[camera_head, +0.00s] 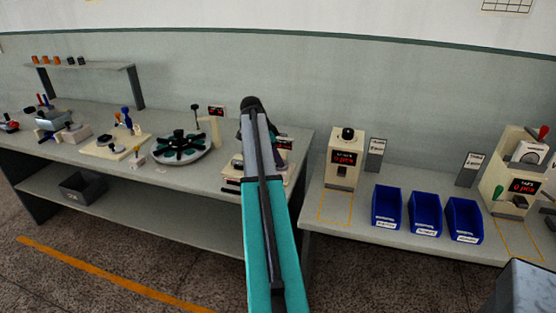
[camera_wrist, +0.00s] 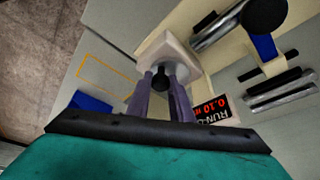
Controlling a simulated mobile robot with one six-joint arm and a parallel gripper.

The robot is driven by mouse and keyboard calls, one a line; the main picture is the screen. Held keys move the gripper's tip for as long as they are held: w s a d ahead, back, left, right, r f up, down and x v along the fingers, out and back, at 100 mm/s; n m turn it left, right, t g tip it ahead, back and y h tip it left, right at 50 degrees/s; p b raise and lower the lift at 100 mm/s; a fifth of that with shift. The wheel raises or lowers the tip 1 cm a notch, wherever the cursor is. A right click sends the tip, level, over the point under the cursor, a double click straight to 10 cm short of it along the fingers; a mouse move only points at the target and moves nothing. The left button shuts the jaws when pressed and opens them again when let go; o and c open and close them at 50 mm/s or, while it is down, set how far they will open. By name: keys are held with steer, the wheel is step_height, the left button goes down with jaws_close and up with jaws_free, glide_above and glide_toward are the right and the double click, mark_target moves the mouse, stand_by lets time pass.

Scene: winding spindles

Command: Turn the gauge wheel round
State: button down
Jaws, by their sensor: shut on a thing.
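In the wrist view, my gripper (camera_wrist: 163,78) is shut on a small dark part (camera_wrist: 158,70), which I take to be the gauge wheel or its handle. Most of that part is hidden by the fingers. It sits close against a pale block (camera_wrist: 172,47) on a cream machine. A display (camera_wrist: 209,109) with red digits, about 0.10 m, stands just right of the fingers. In the head view, my arm covers the gripper and most of this machine; its cream base (camera_head: 231,186) and red display (camera_head: 285,144) show beside the arm.
In the wrist view, a black knob (camera_wrist: 265,14) and metal rollers (camera_wrist: 270,90) lie close by on the right. In the head view, a round turntable (camera_head: 180,150) stands left of the machine. Blue bins (camera_head: 387,208) and a counter box (camera_head: 343,160) stand on the right table.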

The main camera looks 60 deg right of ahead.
steer(key=c, duration=1.6)
jaws_free()
steer(key=shift+r, duration=0.15)
steer(key=shift+b+v, duration=1.35)
steer(key=shift+v, duration=5.45)
